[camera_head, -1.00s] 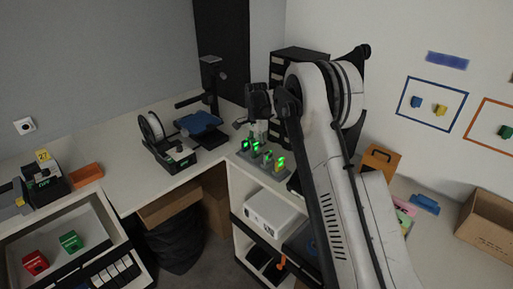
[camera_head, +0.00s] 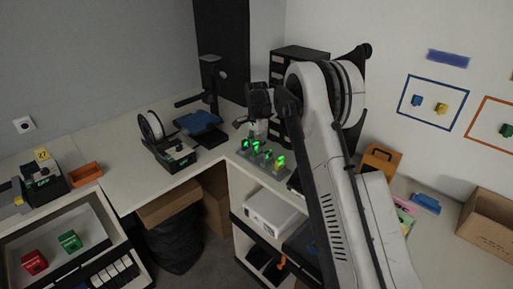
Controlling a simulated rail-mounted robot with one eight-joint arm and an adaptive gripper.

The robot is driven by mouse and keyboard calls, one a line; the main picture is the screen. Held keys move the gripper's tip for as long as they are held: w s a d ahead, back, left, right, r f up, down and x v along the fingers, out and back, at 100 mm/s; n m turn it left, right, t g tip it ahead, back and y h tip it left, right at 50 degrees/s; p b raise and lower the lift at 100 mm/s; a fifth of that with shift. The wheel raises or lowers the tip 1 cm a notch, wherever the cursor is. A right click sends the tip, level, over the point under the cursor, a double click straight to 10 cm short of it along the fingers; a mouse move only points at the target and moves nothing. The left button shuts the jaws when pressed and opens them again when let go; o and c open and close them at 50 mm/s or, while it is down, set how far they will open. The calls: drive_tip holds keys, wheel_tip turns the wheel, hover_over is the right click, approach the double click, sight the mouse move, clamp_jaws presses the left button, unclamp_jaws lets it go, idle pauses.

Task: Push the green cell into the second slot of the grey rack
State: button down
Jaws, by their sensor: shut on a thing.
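The grey rack (camera_head: 270,170) stands on the white counter near the corner, with several bright green lit marks along it. My gripper (camera_head: 257,137) points down over the rack's far left part. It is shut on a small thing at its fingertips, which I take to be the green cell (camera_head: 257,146). The fingers and the green glow hide most of it. I cannot tell which slot it is at, or how deep it sits. A yellowish cell (camera_head: 276,167) stands at the rack's near right end.
A black device with a white spool (camera_head: 151,127) and a blue-topped stand (camera_head: 199,122) are left of the rack. A black drawer unit (camera_head: 296,66) is behind my arm. An orange box (camera_head: 380,158) is at right.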

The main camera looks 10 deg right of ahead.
drive_tip(key=shift+f+b, duration=0.5)
drive_tip(key=shift+f, duration=0.1)
idle(0.6)
drive_tip(key=c, duration=1.6)
unclamp_jaws()
drive_tip(key=shift+c, duration=0.2)
drive_tip(key=shift+r, duration=0.15)
